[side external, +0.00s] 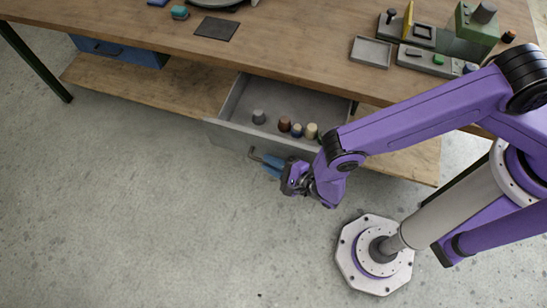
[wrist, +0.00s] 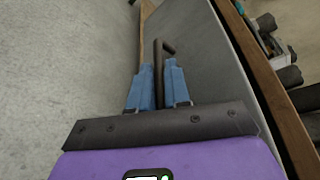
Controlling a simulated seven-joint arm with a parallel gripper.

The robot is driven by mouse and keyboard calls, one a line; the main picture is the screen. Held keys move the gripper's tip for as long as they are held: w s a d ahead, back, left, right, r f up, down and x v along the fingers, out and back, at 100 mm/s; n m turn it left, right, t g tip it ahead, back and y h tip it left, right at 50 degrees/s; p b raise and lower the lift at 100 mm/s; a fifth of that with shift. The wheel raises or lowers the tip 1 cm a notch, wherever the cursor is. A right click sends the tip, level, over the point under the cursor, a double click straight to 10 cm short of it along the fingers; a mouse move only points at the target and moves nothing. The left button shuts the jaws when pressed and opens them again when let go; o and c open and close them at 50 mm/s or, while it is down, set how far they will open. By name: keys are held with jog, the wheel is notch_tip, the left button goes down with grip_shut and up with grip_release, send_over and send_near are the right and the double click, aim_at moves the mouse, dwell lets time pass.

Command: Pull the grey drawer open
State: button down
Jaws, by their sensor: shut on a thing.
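The grey drawer (side external: 229,134) stands pulled out from under the wooden workbench, and its inside shows from above. Several small cylinders lie in it, one grey (side external: 258,117), one brown (side external: 284,123) and one cream (side external: 311,131) among them. My gripper (side external: 270,165) is at the drawer's front, with its blue fingers shut on the dark handle. In the wrist view the handle (wrist: 158,70) runs between the two blue fingers (wrist: 158,88), beside the grey drawer front (wrist: 205,60). The handle's far end sticks out past the fingertips.
A blue drawer (side external: 120,50) is under the bench at the left, closed. The bench top (side external: 285,50) holds a grey tray (side external: 371,52), a dark mat (side external: 216,28) and a green block (side external: 477,24). The concrete floor (side external: 130,210) in front of the drawer is clear.

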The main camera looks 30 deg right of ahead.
jog(key=c, duration=1.2)
grip_release()
jog(key=shift+o, duration=0.2)
jog(key=v, duration=1.2)
